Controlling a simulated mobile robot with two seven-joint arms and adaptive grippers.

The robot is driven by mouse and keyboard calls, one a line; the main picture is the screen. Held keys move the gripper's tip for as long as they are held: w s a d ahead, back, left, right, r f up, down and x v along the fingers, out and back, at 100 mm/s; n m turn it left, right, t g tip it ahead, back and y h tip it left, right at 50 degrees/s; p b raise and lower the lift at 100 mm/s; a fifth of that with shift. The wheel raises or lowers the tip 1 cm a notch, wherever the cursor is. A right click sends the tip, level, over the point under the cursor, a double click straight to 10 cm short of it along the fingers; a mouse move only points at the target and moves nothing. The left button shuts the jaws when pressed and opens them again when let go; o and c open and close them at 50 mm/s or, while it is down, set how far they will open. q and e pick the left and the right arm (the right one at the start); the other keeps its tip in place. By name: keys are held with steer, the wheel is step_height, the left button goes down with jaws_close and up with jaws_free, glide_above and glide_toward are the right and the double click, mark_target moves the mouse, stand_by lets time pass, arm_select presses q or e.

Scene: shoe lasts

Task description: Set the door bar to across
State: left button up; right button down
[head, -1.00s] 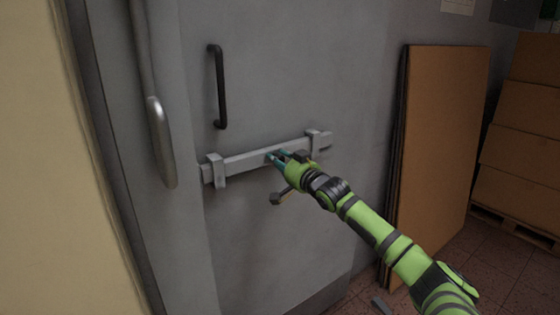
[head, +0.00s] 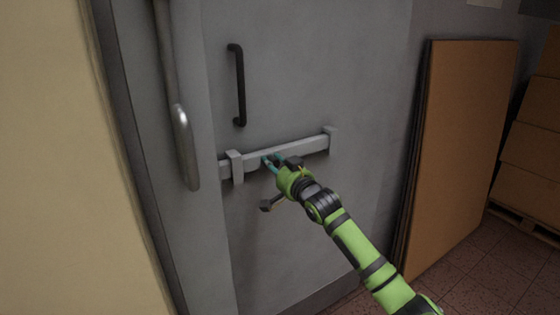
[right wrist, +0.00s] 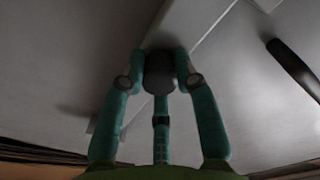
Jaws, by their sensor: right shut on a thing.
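The door bar (head: 300,147) is a long grey flat bar lying across the grey door, running through a left bracket (head: 235,166) and a right bracket (head: 330,138). Its left end (head: 223,170) sticks out past the left bracket, by the panel edge; its right end is about level with the right bracket. My right gripper (head: 269,162) is at the bar, nearer the left bracket. In the right wrist view its teal fingers are shut around a dark round knob (right wrist: 159,75) in front of the bar (right wrist: 195,45). My left gripper is not in view.
A black pull handle (head: 239,85) is on the door above the bar. A long silver handle (head: 186,145) stands on the panel at left. Brown boards (head: 460,150) lean on the wall at right, with stacked boxes (head: 530,155) beyond.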

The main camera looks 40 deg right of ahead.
steer(key=shift+a+f, duration=0.1)
steer(key=shift+a, duration=0.1)
steer(key=c, duration=0.9)
jaws_free()
steer(key=shift+c, duration=0.2)
steer(key=shift+w+a, duration=0.1)
steer(key=shift+a, duration=0.05)
steer(key=s+a, duration=0.1)
steer(key=s, duration=1.1)
steer(key=shift+a, duration=0.3)
